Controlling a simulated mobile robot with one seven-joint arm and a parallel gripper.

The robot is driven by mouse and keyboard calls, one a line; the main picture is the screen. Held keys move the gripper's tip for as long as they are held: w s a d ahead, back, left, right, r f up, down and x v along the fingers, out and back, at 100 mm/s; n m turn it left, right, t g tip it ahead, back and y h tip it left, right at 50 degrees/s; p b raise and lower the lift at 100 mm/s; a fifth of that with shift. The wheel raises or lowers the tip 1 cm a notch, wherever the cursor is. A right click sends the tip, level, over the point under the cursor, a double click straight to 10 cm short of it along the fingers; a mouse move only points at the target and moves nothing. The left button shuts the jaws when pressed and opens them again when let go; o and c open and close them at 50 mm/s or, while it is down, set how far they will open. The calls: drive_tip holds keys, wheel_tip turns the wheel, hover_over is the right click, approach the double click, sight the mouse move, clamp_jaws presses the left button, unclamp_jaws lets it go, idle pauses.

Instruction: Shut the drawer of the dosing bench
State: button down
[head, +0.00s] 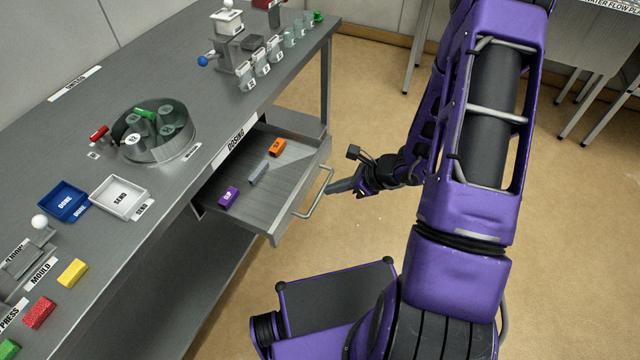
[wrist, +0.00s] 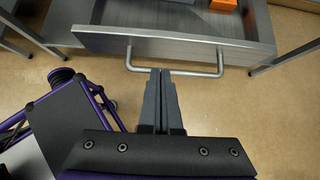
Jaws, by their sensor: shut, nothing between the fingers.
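The drawer of the dosing bench (head: 288,206) stands pulled out from under the bench top, below the DOSING label (head: 236,141). Its bar handle (head: 316,197) is on the front face and also shows in the wrist view (wrist: 208,73). A purple block (head: 229,197), a grey block (head: 259,173) and an orange block (head: 277,147) lie inside. My gripper (head: 332,189) is shut and empty, right at the handle on the outer side of the drawer. In the wrist view its fingertips (wrist: 162,72) overlap the handle bar; I cannot tell whether they touch it.
The grey bench (head: 190,75) carries a round clear-walled tub (head: 160,150), a blue tray (head: 64,201), a white tray (head: 120,197) and a dispenser with cups. Bench legs flank the drawer in the wrist view. The floor (head: 375,110) around the drawer front is clear.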

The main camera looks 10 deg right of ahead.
sight(302, 197)
drive_tip(key=b+x, duration=0.1)
drive_tip(key=x, duration=0.8)
drive_tip(key=shift+a, duration=0.1)
